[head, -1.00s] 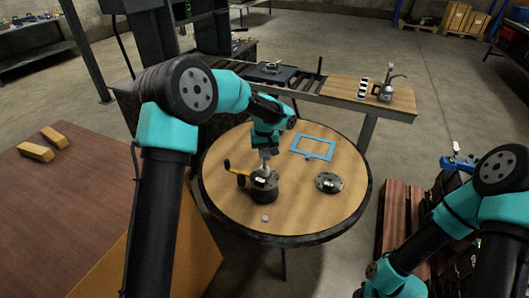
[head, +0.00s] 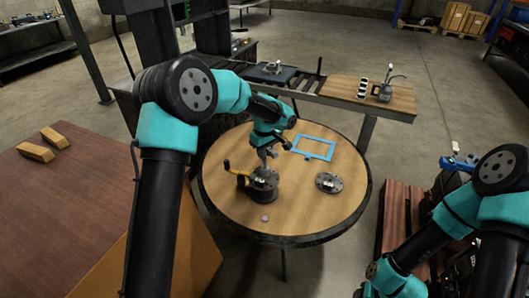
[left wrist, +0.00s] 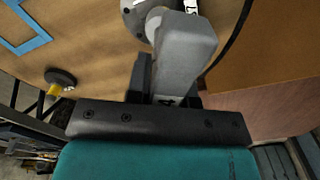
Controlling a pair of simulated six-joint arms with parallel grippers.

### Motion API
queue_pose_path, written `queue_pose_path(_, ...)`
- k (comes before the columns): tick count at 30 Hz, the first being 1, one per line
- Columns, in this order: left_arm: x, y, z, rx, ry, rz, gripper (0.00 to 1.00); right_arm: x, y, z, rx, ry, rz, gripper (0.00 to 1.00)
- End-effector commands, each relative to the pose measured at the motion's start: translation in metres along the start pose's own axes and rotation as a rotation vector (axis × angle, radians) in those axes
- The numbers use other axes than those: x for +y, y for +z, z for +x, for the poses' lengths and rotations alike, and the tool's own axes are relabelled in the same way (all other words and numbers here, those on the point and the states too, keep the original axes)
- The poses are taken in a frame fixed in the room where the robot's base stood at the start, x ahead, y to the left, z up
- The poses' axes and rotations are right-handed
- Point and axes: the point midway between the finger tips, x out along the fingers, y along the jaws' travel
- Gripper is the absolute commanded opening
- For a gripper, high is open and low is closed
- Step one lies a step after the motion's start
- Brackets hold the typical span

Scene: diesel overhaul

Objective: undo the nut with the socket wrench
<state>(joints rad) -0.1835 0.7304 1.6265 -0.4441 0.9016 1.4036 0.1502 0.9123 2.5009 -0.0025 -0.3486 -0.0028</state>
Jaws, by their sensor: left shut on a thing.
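My left gripper (head: 267,139) is shut on the grey socket wrench (head: 266,155) above the round table. In the left wrist view the wrench (left wrist: 185,45) shows as a thick grey bar between the fingers, pointing away from the camera. The nut is too small to make out. My right gripper is out of view.
A blue frame (head: 314,139) lies behind on the round table (head: 300,215). A dark flange disc (head: 329,183) lies right of the housing, and a small grey piece (head: 265,218) in front. A wooden bench (head: 395,100) stands behind. The table's front right is clear.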

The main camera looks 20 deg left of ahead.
Motion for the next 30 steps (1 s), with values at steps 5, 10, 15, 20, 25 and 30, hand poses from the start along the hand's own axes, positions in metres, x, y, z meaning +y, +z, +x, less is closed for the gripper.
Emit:
queue_pose_path(5,0.0,0.0,0.0,0.0,0.001,0.001,0.0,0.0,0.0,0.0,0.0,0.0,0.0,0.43)
queue_pose_path(10,0.0,0.0,0.0,0.0,0.0,0.001,0.0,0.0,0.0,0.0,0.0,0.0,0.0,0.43)
queue_pose_path(15,0.0,0.0,0.0,0.0,0.001,0.001,0.0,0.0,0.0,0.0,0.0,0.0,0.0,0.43)
queue_pose_path(20,0.0,0.0,-0.003,0.001,0.001,0.001,0.0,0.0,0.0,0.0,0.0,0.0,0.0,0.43)
queue_pose_path(25,0.0,0.0,-0.011,0.001,0.002,0.001,0.0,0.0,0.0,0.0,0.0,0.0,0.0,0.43)
queue_pose_path(30,0.0,0.0,-0.019,0.001,0.002,0.001,0.0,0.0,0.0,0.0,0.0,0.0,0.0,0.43)
